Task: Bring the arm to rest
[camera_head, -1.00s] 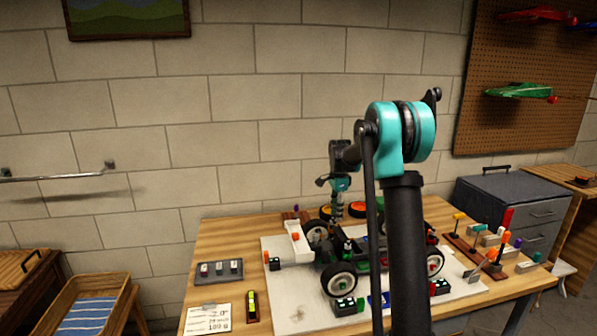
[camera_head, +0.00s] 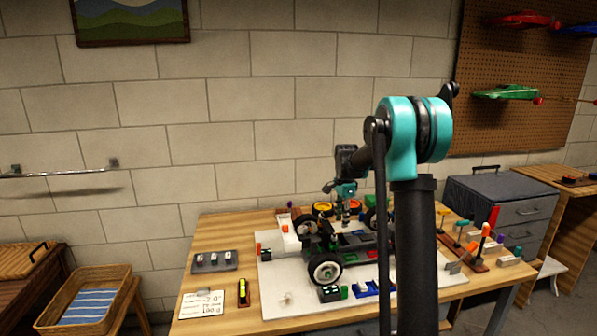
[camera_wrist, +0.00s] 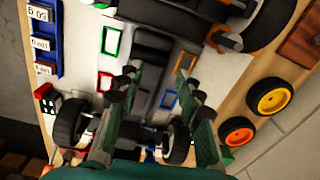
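My gripper (camera_head: 346,192) hangs over the back part of the workbench, above the car chassis (camera_head: 345,247). In the wrist view its two green-and-black fingers (camera_wrist: 158,85) stand apart with nothing held between them. The chassis, with black wheels, lies below and beyond the fingers. My teal-jointed arm rises in front of the bench and hides part of the car and board in the head view.
The chassis stands on a white board (camera_head: 285,292) on the wooden workbench (camera_head: 215,232). Orange-rimmed and yellow-rimmed wheels (camera_wrist: 270,97) lie near the wall side. Coloured tools (camera_head: 485,235) stand upright at the right. A grey drawer cabinet (camera_head: 505,205) is behind them.

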